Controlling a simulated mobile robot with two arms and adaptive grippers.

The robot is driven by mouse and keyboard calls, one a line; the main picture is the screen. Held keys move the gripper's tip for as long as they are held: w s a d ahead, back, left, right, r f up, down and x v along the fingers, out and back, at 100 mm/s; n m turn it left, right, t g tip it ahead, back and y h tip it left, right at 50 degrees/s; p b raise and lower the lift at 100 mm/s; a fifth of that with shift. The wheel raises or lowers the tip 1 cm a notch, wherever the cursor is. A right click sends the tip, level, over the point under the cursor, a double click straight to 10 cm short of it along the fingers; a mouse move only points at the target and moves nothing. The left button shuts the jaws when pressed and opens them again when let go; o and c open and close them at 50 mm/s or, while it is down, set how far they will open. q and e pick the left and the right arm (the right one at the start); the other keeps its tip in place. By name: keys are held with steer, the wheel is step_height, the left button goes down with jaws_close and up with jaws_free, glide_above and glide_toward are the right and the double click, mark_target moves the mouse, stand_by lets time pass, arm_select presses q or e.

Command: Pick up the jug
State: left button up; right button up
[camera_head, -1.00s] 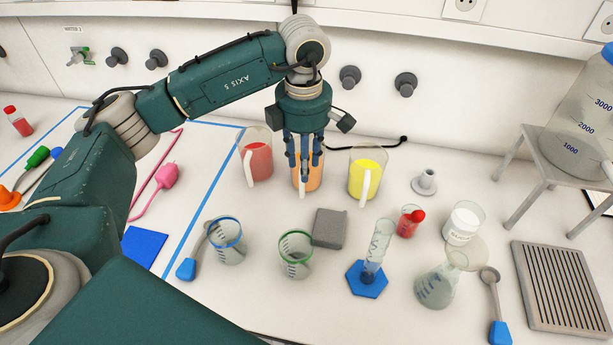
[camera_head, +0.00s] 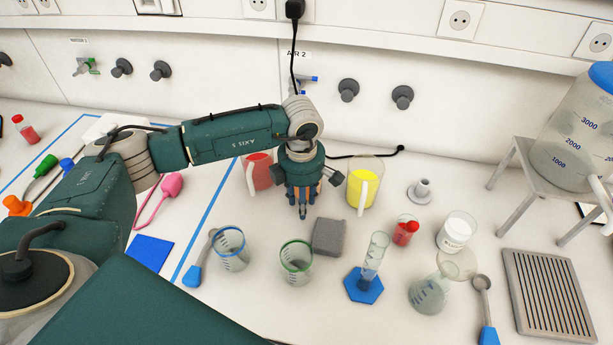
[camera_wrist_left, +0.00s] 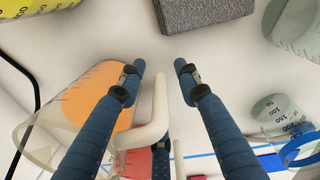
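Three jugs stand in a row: a red one (camera_head: 258,172), an orange one and a yellow one (camera_head: 364,186). In the head view my left gripper (camera_head: 302,212) points down in front of the orange jug and hides most of it. The left wrist view shows the orange jug (camera_wrist_left: 98,98) on the left, with its pale handle (camera_wrist_left: 155,118) between the spread blue fingers (camera_wrist_left: 160,67). The fingers are open and do not appear closed on the handle. My right gripper is not in view.
A grey block (camera_head: 329,236), a green-rimmed beaker (camera_head: 296,262) and a blue-rimmed beaker (camera_head: 230,248) stand in front of the jugs.

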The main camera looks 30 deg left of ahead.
arm_select(q)
jaws_close()
steer(key=shift+r, duration=0.1)
steer(key=shift+w+r, duration=0.1)
steer(key=shift+r, duration=0.4)
step_height(320, 180, up, 19)
steer(key=b, duration=0.5)
steer(key=shift+f, duration=0.1)
